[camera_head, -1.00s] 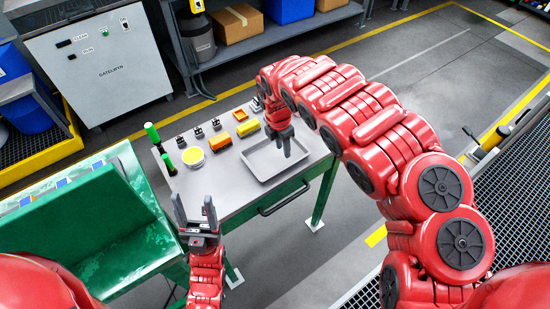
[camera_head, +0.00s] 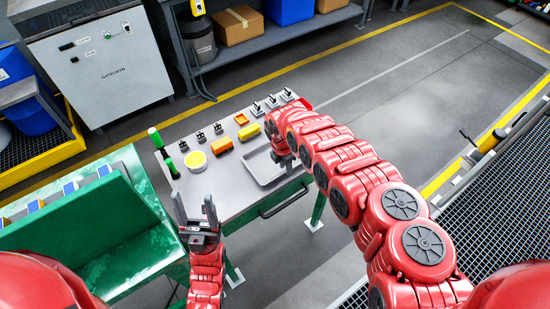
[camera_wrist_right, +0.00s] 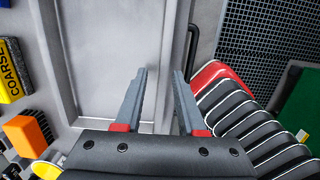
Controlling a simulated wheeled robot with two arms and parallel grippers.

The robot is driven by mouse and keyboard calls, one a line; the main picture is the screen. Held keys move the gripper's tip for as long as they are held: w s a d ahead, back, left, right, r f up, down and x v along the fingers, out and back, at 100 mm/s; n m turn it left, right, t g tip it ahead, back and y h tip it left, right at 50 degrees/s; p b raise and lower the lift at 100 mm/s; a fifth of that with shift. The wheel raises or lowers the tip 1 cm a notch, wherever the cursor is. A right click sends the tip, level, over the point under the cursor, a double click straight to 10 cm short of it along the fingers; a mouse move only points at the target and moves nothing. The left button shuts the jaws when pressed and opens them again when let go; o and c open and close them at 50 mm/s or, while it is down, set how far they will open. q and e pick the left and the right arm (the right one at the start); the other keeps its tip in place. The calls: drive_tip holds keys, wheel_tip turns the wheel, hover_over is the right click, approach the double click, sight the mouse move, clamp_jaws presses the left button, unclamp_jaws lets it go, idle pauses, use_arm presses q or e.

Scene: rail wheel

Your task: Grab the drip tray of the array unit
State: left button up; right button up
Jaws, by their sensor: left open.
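The drip tray (camera_head: 258,168) is a shallow grey metal tray at the right front of the small workbench. My right arm hides its right part in the head view. In the right wrist view the tray (camera_wrist_right: 112,60) fills the upper middle, and the visible part is empty. My right gripper (camera_wrist_right: 161,72) is open, with its two fingers on either side of the tray's rim in that view. I cannot tell whether they touch it. In the head view my right gripper (camera_head: 284,160) is low over the tray.
The bench top (camera_head: 212,187) also holds an orange block (camera_head: 222,145), a yellow block (camera_head: 249,132), a yellow-topped tub (camera_head: 195,160), green-handled tools (camera_head: 155,138) and several small clamps. A green machine (camera_head: 110,225) stands at the left.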

drive_tip(key=shift+w+f, duration=0.1)
drive_tip(key=shift+f, duration=0.1)
drive_tip(key=shift+d, duration=0.1)
clamp_jaws()
idle(1.3)
